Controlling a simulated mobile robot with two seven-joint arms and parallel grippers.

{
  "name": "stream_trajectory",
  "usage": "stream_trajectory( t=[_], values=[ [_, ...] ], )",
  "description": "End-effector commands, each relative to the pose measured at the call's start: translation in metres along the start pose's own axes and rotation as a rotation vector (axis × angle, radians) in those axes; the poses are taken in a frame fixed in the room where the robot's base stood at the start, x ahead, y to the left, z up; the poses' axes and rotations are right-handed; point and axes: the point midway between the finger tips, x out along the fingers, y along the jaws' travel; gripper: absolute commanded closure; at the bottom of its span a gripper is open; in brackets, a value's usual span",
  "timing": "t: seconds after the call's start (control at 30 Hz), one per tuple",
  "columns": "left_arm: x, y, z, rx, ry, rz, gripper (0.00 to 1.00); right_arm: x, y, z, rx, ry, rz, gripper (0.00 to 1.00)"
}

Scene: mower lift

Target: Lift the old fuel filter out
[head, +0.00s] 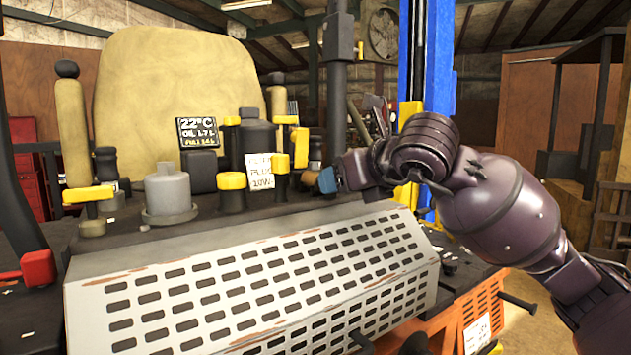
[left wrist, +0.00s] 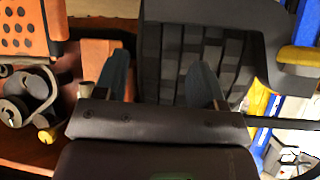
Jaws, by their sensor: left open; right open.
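No part is clearly marked as the old fuel filter. A grey capped cylinder (head: 168,188) stands upright in a round seat on the mower's dark deck, and I cannot tell whether it is the filter. My right gripper (head: 328,180) is at the deck's right, its blue fingertip beside the yellow-capped parts and well away from the grey cylinder. It looks empty, though its far finger is hidden. My left gripper (left wrist: 160,80) shows in the left wrist view with its two blue-grey fingers wide apart and nothing held. A dark ribbed surface (left wrist: 190,55) lies behind the fingers.
A yellow-capped black post (head: 232,192), a black capped canister (head: 257,138) and a label card (head: 267,172) stand on the deck. A slotted grey cover (head: 270,285) slopes along the front. A tan seat (head: 170,90) rises behind, and a blue post (head: 428,60) stands at right.

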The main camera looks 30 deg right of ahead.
Motion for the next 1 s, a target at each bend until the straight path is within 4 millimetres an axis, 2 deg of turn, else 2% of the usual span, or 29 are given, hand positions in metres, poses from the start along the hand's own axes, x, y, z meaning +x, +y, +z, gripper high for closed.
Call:
stream_trajectory(
  t=[0.33,0.67,0.9,0.97,1.0],
  values=[
    [-0.001,0.000,-0.016,0.001,0.023,0.001,0.36,0.042,-0.004,0.001,0.002,0.001,0.001,0.41],
    [-0.001,0.000,-0.016,0.001,0.025,0.001,0.36,0.048,-0.005,0.001,0.001,0.001,0.000,0.41],
    [-0.002,0.000,-0.014,0.001,0.021,0.001,0.36,0.048,-0.005,0.001,0.001,0.001,0.000,0.78],
    [-0.002,-0.001,-0.013,0.001,0.018,0.000,0.36,0.048,-0.005,0.001,0.001,0.001,0.000,0.87],
    [-0.002,-0.001,-0.012,0.000,0.016,0.000,0.36,0.048,-0.005,0.001,0.001,0.001,0.000,0.88]
  ],
)
